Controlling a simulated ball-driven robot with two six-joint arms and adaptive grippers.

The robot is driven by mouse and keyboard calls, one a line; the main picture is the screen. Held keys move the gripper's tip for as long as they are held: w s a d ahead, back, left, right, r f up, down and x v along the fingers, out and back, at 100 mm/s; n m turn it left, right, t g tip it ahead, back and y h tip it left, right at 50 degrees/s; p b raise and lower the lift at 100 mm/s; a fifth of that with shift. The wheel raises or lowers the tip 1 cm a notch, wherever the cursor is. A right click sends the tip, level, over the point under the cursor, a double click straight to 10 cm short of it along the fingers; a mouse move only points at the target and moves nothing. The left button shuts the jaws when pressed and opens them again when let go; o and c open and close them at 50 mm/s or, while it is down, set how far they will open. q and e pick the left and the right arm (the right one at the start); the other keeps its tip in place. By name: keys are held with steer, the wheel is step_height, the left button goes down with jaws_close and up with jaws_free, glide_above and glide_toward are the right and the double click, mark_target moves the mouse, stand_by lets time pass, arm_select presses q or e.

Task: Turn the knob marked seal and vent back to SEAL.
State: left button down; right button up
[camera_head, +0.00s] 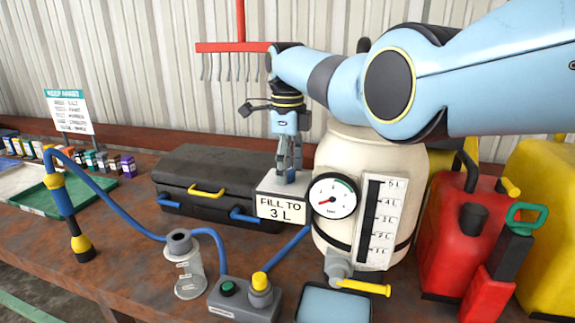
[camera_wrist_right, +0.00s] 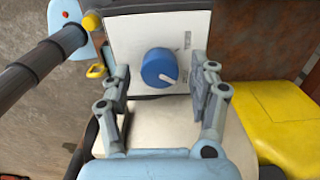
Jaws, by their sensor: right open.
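A round blue knob (camera_wrist_right: 158,67) sits on a pale panel (camera_wrist_right: 125,38) in the right wrist view. Its white pointer line slants toward the lower right. Small markings beside the knob are too blurred to read. My right gripper (camera_wrist_right: 160,95) is open, with one finger on each side of the knob and a gap on both sides. In the head view my right gripper (camera_head: 287,172) points down at the white box with the "FILL TO 3 L" label (camera_head: 281,208). My left gripper is not in view.
A cream tank (camera_head: 375,158) with a gauge (camera_head: 333,196) stands right of the box. A black case (camera_head: 190,172) lies left of it. A red can (camera_head: 455,225) stands at right. A clear bottle (camera_head: 186,272) and a button box (camera_head: 240,300) are in front.

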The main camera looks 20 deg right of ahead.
steer(key=shift+f, duration=0.1)
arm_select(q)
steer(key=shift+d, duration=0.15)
arm_select(e)
steer(key=c, duration=1.2)
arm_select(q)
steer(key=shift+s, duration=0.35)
arm_select(e)
steer(key=shift+o, duration=0.2)
